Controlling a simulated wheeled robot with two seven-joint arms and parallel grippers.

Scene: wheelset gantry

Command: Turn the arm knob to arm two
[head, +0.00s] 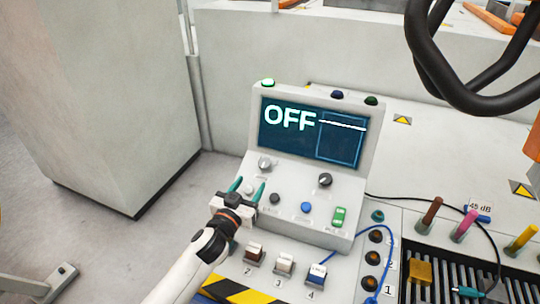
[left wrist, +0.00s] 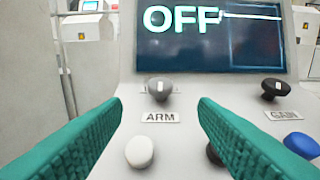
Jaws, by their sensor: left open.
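The arm knob (left wrist: 160,88) is dark with a pale mark on top and sits above the ARM label (left wrist: 160,117) in the left wrist view. In the head view the arm knob (head: 264,164) is at the upper left of the sloped panel, below the screen (head: 313,132), which reads OFF. My left gripper (head: 248,187) is open and empty, just in front of the arm knob. Its teal fingers frame the knob from either side in the left wrist view (left wrist: 160,104), without visible contact. My right gripper is not in view.
A white button (left wrist: 139,151) lies below the ARM label. Below are several numbered switches (head: 284,263) and a blue cable (head: 391,255). Black loops (head: 470,98) hang at upper right.

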